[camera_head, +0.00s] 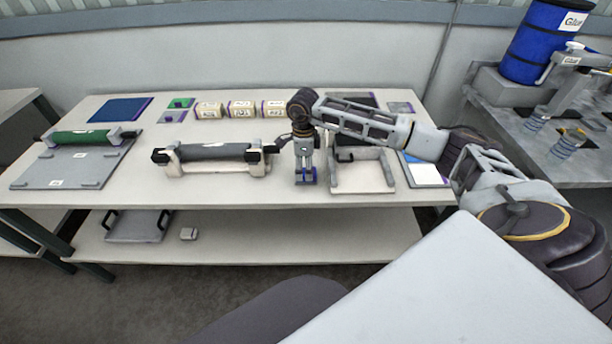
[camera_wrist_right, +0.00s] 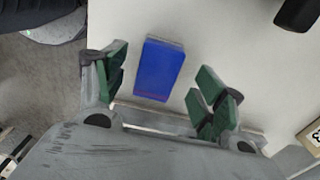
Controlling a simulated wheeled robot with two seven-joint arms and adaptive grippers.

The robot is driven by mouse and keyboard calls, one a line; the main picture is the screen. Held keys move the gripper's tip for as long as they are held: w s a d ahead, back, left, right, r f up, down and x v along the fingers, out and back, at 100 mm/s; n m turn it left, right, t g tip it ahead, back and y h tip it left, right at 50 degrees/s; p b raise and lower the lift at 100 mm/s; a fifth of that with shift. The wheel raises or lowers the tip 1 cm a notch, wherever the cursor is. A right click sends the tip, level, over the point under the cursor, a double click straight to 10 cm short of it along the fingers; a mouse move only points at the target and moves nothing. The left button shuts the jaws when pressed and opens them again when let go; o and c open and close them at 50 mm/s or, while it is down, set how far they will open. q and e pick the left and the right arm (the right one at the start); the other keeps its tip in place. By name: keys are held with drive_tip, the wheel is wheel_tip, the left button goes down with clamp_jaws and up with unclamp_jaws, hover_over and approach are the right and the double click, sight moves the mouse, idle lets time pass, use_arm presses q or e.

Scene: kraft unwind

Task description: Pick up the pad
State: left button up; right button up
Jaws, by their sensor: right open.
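The pad (camera_wrist_right: 158,70) is a small blue rectangular block lying on the white tabletop in the right wrist view. My right gripper (camera_wrist_right: 165,95) is open, with its green-lined fingers spread to either side of the pad's near end and nothing held. In the head view my right gripper (camera_head: 306,173) points down at the table, between the dark roller on its stand and a white frame. A little blue shows at its fingertips there, but the pad is mostly hidden. My left gripper is not in view.
The dark roller (camera_head: 212,151) on its stand is close on the left, and the white frame (camera_head: 361,188) is close on the right. Several wooden blocks (camera_head: 241,109) stand behind. A green roller (camera_head: 88,138) lies on a grey plate at far left.

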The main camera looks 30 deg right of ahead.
sight(304, 172)
drive_tip(key=shift+f, duration=1.55)
drive_tip(key=shift+c, duration=0.4)
drive_tip(key=shift+s, duration=0.1)
drive_tip(key=c, duration=1.1)
drive_tip(key=shift+r, duration=5.05)
